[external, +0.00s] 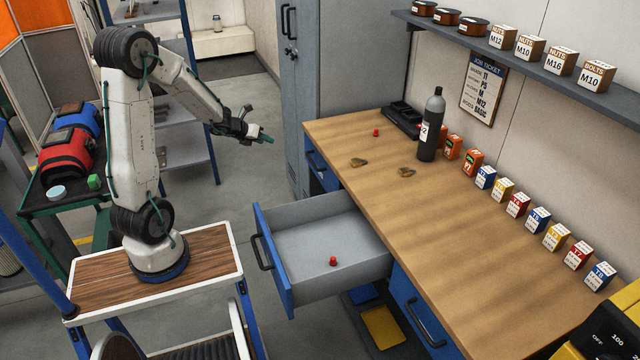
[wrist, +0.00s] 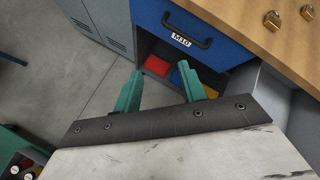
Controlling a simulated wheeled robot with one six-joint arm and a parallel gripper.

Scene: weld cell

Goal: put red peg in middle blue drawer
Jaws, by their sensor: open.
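A red peg (external: 333,262) stands inside the pulled-out blue drawer (external: 330,241), on its grey floor near the front. A second red peg (external: 376,132) is on the wooden bench top, near the back left. My gripper (external: 268,138) is in the air left of the bench, above the floor and apart from both pegs. In the wrist view its green fingers (wrist: 158,88) are spread with nothing between them. A closed blue drawer front marked M10 (wrist: 186,36) shows beyond them. No red peg shows in the wrist view.
The wooden bench (external: 430,225) carries two brass-coloured pieces, a dark bottle (external: 432,125), a black tray (external: 403,118) and a row of small labelled boxes. Another closed blue drawer (external: 420,310) is at the right. A grey locker (external: 325,75) stands behind the bench's left end.

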